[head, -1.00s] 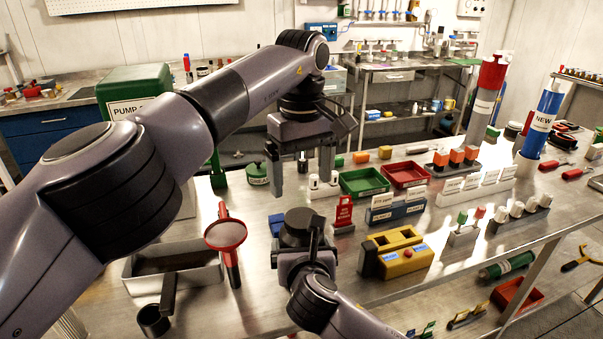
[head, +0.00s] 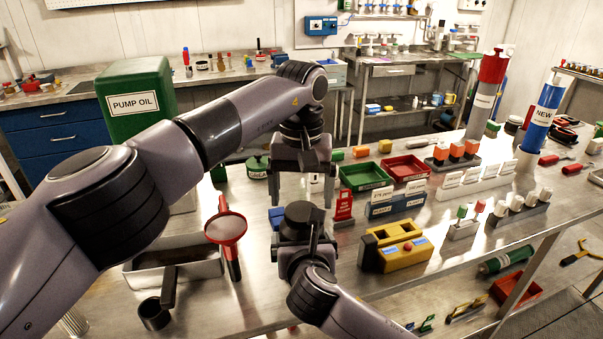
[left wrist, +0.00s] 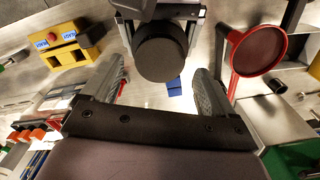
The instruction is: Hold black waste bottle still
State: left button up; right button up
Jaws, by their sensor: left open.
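The black waste bottle (head: 298,214) appears as a dark, upright cylinder with a round top. My right gripper (head: 296,244) comes up from the bottom and has its fingers on either side of it. The bottle also shows from above in the left wrist view (left wrist: 160,55), between the right gripper's fingers. My left gripper (head: 301,196) is open, pointing down above the bottle, with nothing between its fingers. In the left wrist view its two fingers (left wrist: 155,88) stand wide apart. The bottle's lower part is hidden by my right gripper.
A yellow box (head: 398,262) stands right of the bottle, and a red-rimmed funnel (head: 226,229) stands left beside a grey tray (head: 205,268). A blue label holder (head: 397,211), a red tag (head: 344,206) and a green tray (head: 362,187) are close behind.

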aim_at(302, 214)
pick_arm(q)
jog(key=shift+f, duration=1.45)
jog(key=c, duration=1.1)
